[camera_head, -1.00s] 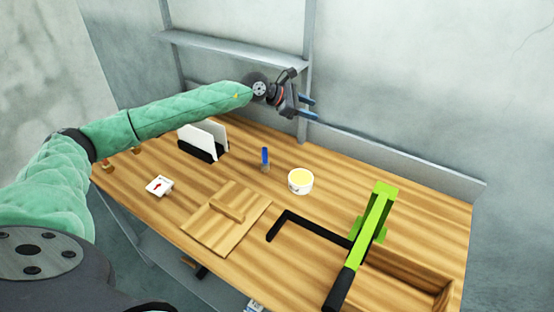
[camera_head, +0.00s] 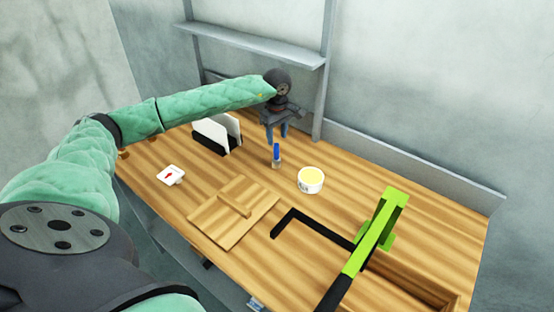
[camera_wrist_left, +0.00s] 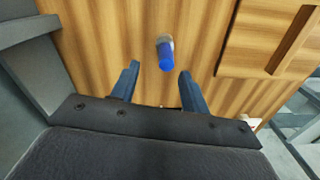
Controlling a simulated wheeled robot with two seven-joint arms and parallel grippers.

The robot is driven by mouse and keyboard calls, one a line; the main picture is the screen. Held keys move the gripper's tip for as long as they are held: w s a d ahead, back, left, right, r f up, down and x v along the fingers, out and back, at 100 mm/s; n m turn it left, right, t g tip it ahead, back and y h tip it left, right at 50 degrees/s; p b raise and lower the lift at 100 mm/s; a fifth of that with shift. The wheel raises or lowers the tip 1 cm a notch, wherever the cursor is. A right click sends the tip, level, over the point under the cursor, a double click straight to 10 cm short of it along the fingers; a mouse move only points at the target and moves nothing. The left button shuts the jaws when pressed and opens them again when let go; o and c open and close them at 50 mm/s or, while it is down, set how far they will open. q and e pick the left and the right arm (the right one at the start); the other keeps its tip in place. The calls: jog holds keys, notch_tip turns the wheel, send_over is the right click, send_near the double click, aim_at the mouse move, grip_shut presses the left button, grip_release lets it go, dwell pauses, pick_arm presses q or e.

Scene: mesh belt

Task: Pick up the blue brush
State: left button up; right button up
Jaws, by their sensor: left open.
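The blue brush (camera_head: 277,154) stands upright on the wooden table, blue at the top with a greyish lower part. In the left wrist view the brush (camera_wrist_left: 166,54) shows from above, just beyond the fingertips and roughly between their lines. My left gripper (camera_head: 277,137) is open and empty, its blue fingers pointing down above and behind the brush. In the wrist view the two fingers of the left gripper (camera_wrist_left: 159,72) are spread apart and do not touch the brush. My right gripper is not in view.
A white tub with yellow contents (camera_head: 311,180) stands right of the brush. A black holder with white panels (camera_head: 217,134) stands to its left. A shelf post (camera_head: 326,95) rises behind.

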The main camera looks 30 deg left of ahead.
aim_at(276, 151)
pick_arm(q)
notch_tip(276, 151, down, 2)
jog(key=shift+s+f, duration=0.1)
jog(key=shift+s, duration=0.05)
jog(key=f, duration=0.4)
jog(key=shift+s+d, duration=0.15)
jog(key=shift+s, duration=0.2)
jog(key=shift+f, duration=0.5)
grip_shut()
